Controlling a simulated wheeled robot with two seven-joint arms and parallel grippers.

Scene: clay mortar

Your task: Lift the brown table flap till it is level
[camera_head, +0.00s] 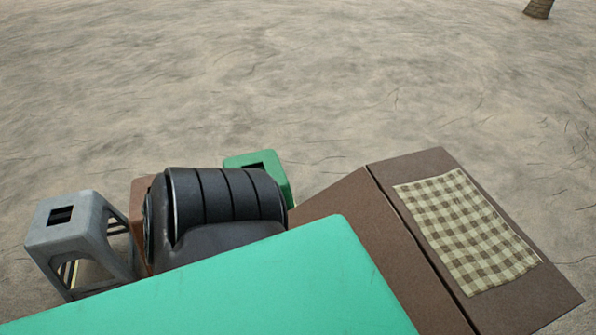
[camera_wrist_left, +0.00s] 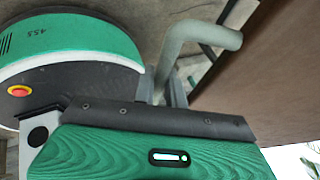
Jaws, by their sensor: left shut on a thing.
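The brown table flap (camera_head: 345,205) is the left brown panel in the head view. It slopes down to the left from a seam with the other brown panel (camera_head: 520,295), and the turquoise surface hides its lower part. In the left wrist view, a brown board (camera_wrist_left: 270,80) fills the right side. A bent grey-green bar (camera_wrist_left: 205,30) stands beside it and seems to meet its edge. My left gripper (camera_wrist_left: 166,95) is shut on this bar, with the fingers partly hidden by the wrist housing. Neither gripper shows in the head view.
A checked cloth (camera_head: 467,228) lies on the right brown panel. A flat turquoise surface (camera_head: 230,285) covers the near foreground.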

